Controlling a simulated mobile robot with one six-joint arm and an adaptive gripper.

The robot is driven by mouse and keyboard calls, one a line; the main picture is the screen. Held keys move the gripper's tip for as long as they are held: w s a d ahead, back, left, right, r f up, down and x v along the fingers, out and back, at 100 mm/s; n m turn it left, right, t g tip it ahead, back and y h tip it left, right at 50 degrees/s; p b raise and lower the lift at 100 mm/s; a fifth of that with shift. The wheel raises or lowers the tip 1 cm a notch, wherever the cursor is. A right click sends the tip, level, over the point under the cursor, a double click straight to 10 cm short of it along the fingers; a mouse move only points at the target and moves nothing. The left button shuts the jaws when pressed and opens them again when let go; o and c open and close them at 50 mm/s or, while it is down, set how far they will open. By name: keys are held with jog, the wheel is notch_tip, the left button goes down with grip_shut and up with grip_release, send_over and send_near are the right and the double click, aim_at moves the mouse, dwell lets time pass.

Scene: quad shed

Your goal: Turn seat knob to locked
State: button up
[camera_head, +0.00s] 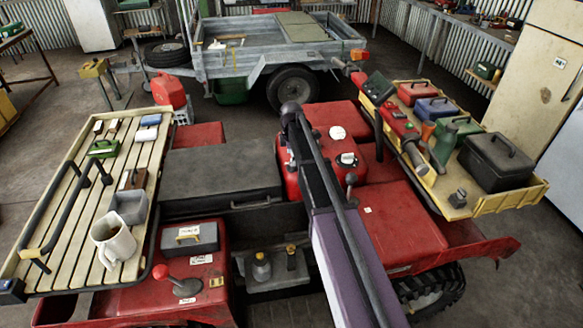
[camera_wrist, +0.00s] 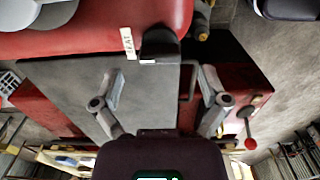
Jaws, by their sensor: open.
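A dark seat knob (camera_wrist: 160,45) sits at the edge of the red body panel in the wrist view. A white label reading SEAT (camera_wrist: 128,42) is just left of it. My gripper (camera_wrist: 160,72) is open, with its two fingers spread to either side of the picture, below the knob. In the head view my arm covers this area, and I cannot make out the knob or gripper there.
A red-knobbed lever (camera_head: 185,286) stands at the left front of the red vehicle. A slatted rack (camera_head: 82,215) with a mug (camera_head: 113,242) and boxes is left. A yellow-edged tray (camera_head: 500,205) with tools and a black box is right. A trailer (camera_head: 240,62) stands behind.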

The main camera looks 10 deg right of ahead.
jog(key=shift+f+b, duration=1.05)
jog(key=shift+f, duration=0.3)
jog(key=c, duration=1.2)
